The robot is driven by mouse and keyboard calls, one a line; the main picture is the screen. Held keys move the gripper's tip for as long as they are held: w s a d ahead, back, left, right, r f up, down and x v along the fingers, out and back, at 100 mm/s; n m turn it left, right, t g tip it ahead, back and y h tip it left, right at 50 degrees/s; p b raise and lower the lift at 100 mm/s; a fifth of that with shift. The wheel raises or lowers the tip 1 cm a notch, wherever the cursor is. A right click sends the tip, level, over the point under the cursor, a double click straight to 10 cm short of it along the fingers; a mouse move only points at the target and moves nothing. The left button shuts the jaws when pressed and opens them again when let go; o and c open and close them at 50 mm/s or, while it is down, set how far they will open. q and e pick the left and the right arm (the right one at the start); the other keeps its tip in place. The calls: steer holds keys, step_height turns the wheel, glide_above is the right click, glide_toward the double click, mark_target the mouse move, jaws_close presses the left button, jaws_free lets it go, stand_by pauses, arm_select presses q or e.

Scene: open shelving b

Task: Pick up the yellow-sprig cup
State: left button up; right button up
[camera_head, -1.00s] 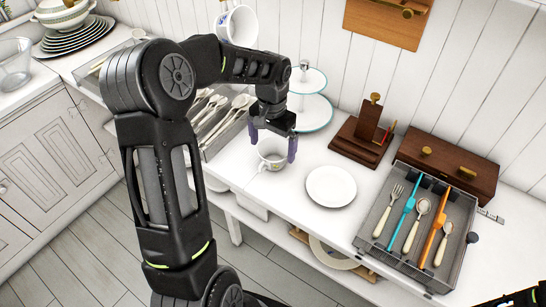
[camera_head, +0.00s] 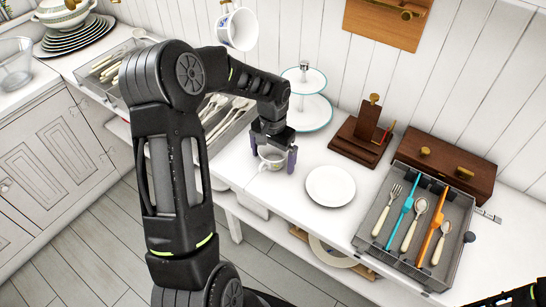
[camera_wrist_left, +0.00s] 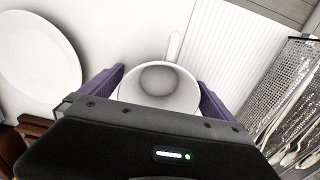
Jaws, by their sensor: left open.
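A white cup (camera_head: 270,163) stands on the white counter, left of a plate. No yellow sprig can be made out on it. My left gripper (camera_head: 273,164) is open and pointing down, its purple fingers on either side of the cup. In the left wrist view, the cup (camera_wrist_left: 158,90) sits between the two fingertips (camera_wrist_left: 160,90), its opening facing the camera and its handle pointing up in the picture. Part of the cup is hidden by the gripper body. Another white cup (camera_head: 240,30) with a blue-toned pattern hangs on the wall.
A white plate (camera_head: 330,186) lies just right of the cup. A two-tier stand (camera_head: 318,112) and a dark wooden holder (camera_head: 352,152) stand behind. A cutlery tray (camera_head: 375,250) is at right; another cutlery container (camera_head: 215,146) is at left.

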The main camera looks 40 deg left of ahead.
arm_select(q)
steer(key=shift+c, duration=0.2)
steer(key=c, duration=1.4)
steer(key=shift+r, duration=0.15)
steer(key=shift+c, duration=0.2)
step_height(320, 180, up, 10)
steer(key=b, duration=0.1)
